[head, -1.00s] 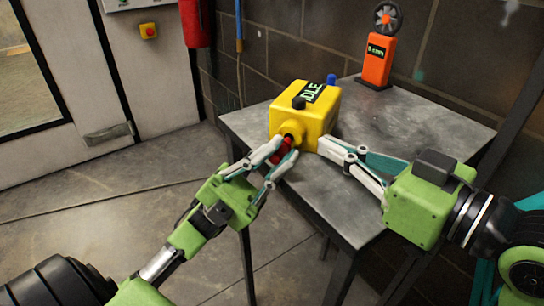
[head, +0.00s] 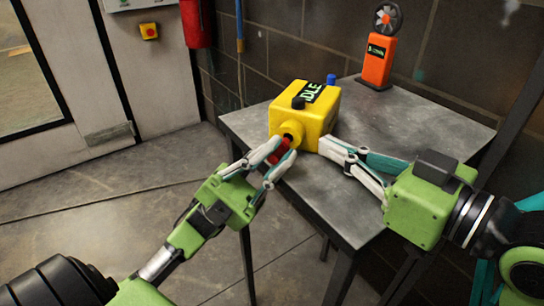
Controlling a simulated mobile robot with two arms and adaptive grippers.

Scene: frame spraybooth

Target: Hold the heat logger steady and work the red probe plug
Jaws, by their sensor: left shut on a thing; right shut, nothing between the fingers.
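The heat logger is a yellow box (head: 318,118) on the near left part of the table, with a dark display reading "IDLE" in part, a black knob and a blue knob on top. A round yellow socket (head: 291,131) faces me. My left gripper (head: 275,158) is shut on the red probe plug (head: 279,152), just in front of the socket. The fingers hide part of the plug; I cannot tell whether its tip is still inside. My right gripper (head: 325,144) is shut and empty, its fingertips at the logger's lower right side, seemingly touching it.
The grey metal table (head: 420,112) is bare to the right. An orange device (head: 378,60) with a small fan stands at its back edge. A block wall runs behind. A red cylinder (head: 196,22) hangs at the back left, beside a white door (head: 150,80).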

